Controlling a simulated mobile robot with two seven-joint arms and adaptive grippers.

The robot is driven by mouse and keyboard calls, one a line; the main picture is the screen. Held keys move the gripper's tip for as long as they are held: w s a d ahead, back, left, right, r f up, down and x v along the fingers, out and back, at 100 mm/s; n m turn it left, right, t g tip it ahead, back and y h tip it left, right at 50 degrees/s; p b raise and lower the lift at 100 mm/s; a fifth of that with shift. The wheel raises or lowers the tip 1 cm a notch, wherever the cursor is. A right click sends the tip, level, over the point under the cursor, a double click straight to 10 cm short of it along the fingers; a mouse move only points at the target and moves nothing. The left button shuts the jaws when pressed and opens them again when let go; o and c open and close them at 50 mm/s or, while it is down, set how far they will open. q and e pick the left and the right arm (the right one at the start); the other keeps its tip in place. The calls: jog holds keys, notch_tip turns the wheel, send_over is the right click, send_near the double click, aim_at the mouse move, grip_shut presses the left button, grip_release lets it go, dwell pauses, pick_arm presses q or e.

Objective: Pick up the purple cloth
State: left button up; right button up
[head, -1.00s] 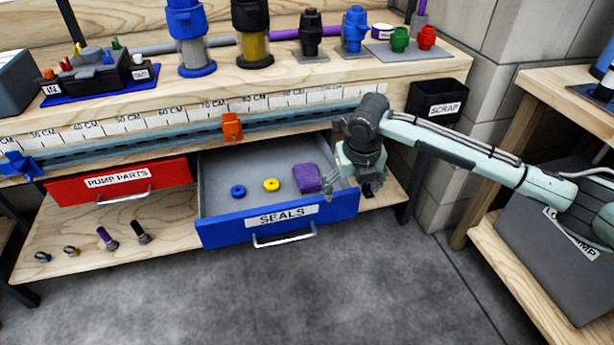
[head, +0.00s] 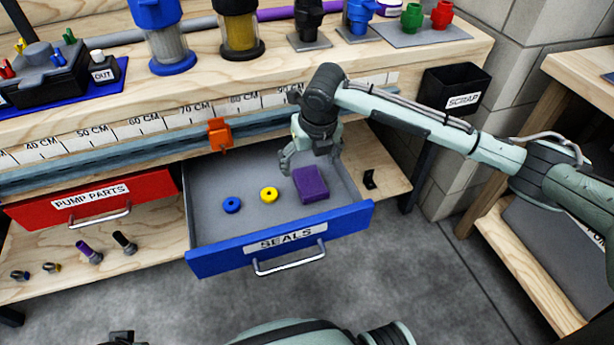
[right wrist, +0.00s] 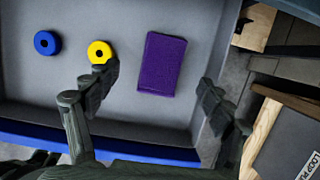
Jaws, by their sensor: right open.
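The purple cloth (head: 311,184) is a folded rectangular block lying flat in the right part of the open blue seals drawer (head: 350,222). It also shows in the right wrist view (right wrist: 161,64). My right gripper (head: 311,158) is open and empty above the drawer, just behind the cloth in the head view. In the right wrist view its two fingers (right wrist: 158,95) stand apart, one to each side of the cloth and lower in the picture, not touching it. I cannot make out my left gripper; only parts of my body show along the bottom edge of the head view.
A blue ring (head: 232,205) and a yellow ring (head: 269,194) lie left of the cloth; the left finger overlaps the yellow ring in the wrist view. The workbench edge with a ruler (head: 140,127) and an orange clip (head: 219,135) overhangs behind. A black scrap bin (head: 453,90) hangs right.

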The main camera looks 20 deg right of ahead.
aim_at(310, 180)
jog(key=shift+f, duration=0.85)
jog(key=x, duration=0.4)
jog(key=shift+s+d+f, duration=0.25)
jog(key=shift+d+f, duration=0.05)
jog(key=c, duration=1.1)
pick_arm(q)
jog(key=shift+s+a+r, duration=0.1)
jog(key=shift+s+r, duration=0.25)
jog(key=shift+r, duration=0.25)
pick_arm(e)
jog(key=shift+c, duration=0.2)
